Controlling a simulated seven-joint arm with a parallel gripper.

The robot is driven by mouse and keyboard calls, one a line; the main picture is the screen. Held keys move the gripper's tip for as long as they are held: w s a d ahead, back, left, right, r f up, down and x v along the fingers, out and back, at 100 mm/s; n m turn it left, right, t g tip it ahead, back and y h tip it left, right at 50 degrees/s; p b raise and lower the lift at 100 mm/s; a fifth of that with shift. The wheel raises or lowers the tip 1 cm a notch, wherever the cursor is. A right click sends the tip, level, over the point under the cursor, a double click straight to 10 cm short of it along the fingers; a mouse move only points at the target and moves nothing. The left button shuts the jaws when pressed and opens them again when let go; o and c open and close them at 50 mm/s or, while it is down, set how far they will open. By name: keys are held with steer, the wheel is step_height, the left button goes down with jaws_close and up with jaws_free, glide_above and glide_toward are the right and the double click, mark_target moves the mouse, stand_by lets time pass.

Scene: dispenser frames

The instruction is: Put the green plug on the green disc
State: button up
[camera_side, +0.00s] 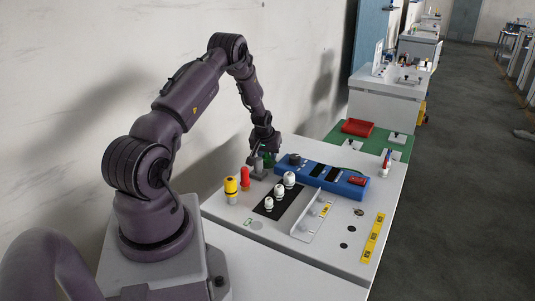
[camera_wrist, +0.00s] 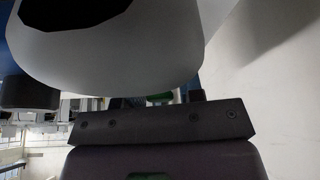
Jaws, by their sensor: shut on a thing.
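My gripper (camera_side: 262,156) is at the far left part of the white worktop, close to the wall, pointing down. A green piece, which I take to be the green plug (camera_side: 269,158), shows at its fingers, and the gripper is shut on it. A bit of green (camera_wrist: 160,97) also shows behind the dark gripper bar in the wrist view. A large white rounded shape covers much of the top of that view. I cannot clearly make out the green disc. A small green-edged mark (camera_side: 248,222) lies on the near worktop.
A grey block (camera_side: 258,170) stands just below my gripper. Red (camera_side: 245,178) and yellow (camera_side: 231,187) cylinders stand at the left. White knobs (camera_side: 280,191) stand on a black panel. A blue box (camera_side: 322,178) lies to the right.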

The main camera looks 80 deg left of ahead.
steer(key=shift+f, duration=0.15)
steer(key=o, duration=1)
steer(key=shift+c, duration=0.2)
